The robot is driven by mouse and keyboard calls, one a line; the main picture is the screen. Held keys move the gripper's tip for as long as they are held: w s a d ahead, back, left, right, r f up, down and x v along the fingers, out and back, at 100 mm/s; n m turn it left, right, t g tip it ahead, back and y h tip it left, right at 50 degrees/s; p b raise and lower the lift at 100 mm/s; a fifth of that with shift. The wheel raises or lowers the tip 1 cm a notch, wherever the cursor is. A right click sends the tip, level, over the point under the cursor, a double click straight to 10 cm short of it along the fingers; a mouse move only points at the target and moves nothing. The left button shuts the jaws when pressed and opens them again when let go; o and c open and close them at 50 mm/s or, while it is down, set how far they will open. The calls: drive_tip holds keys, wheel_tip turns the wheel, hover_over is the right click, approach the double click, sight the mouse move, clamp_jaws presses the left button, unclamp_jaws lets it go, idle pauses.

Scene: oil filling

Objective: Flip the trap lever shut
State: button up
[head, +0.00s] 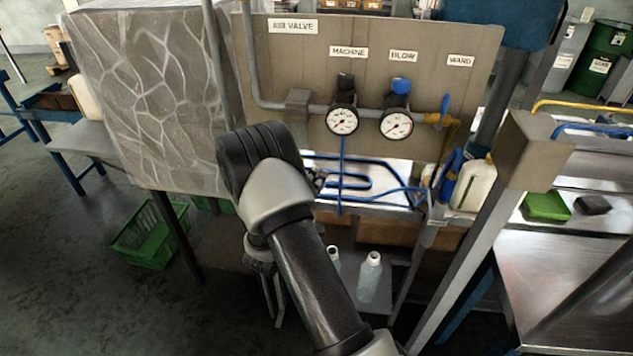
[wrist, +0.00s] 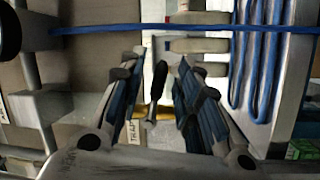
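The trap lever (wrist: 158,78) shows in the wrist view as a dark, slim handle on a brass-coloured fitting (wrist: 150,112). A white label (wrist: 133,131) that seems to read TRAP is beside it. My gripper (wrist: 160,58) is open, with one finger on each side of the lever. Gaps show between the lever and both fingers, so I see no grip on it. In the head view my gripper (head: 274,305) is partly hidden behind my arm and points down below the panel. The trap lever cannot be made out there.
A panel (head: 290,65) with two gauges (head: 342,121) (head: 396,124) and valves stands above. Blue hose (head: 345,180) lies behind my arm, and a blue line (wrist: 200,29) crosses the wrist view. Bottles (head: 369,278) stand on the lower shelf. A green crate (head: 150,238) is on the floor.

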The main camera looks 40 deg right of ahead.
drive_tip(key=shift+w+d+r, duration=0.1)
drive_tip(key=shift+w+d, duration=0.1)
drive_tip(key=shift+d, duration=0.3)
clamp_jaws()
